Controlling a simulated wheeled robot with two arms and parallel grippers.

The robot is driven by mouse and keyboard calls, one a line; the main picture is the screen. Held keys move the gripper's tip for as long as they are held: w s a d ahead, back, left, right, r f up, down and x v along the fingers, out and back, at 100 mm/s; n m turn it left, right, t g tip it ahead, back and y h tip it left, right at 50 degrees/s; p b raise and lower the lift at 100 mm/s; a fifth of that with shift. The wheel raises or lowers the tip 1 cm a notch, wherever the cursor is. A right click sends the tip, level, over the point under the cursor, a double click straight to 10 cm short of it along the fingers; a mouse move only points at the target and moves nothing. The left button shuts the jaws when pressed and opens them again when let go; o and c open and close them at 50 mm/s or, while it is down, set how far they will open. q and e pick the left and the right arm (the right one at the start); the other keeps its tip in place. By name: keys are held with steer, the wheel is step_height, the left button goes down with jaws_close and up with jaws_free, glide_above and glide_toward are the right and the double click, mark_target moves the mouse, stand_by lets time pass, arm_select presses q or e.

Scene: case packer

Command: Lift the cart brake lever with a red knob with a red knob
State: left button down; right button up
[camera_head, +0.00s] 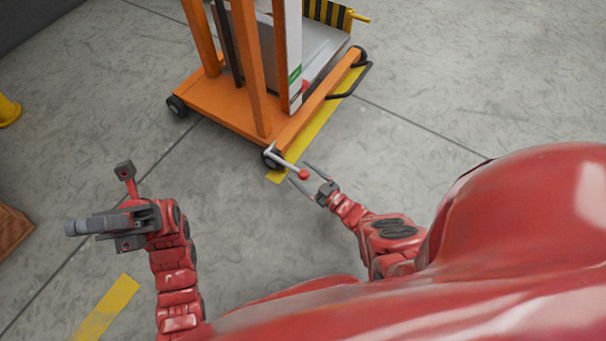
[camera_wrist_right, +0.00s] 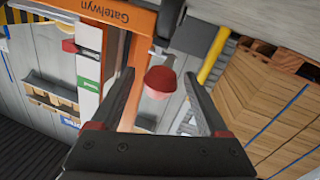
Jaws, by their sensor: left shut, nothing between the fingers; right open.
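The orange cart (camera_head: 215,97) stands at the top centre of the head view. Its brake lever, a pale bar (camera_head: 281,158) with a red knob (camera_head: 303,174), sticks out low from the near corner by a wheel. My right gripper (camera_head: 298,171) is open, its fingers spread on either side of the knob. In the right wrist view, the knob (camera_wrist_right: 160,80) lies between the fingertips (camera_wrist_right: 160,74), with a gap visible to each finger. My left gripper (camera_head: 80,227) is shut and empty, off to the left over bare floor.
A wooden crate (camera_head: 12,229) is at the left edge. The right wrist view shows stacked cardboard (camera_wrist_right: 265,95). Floor around the knob is clear.

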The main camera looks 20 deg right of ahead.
steer(key=shift+w+a, duration=0.1)
jaws_close()
stand_by(0.4)
stand_by(1.1)
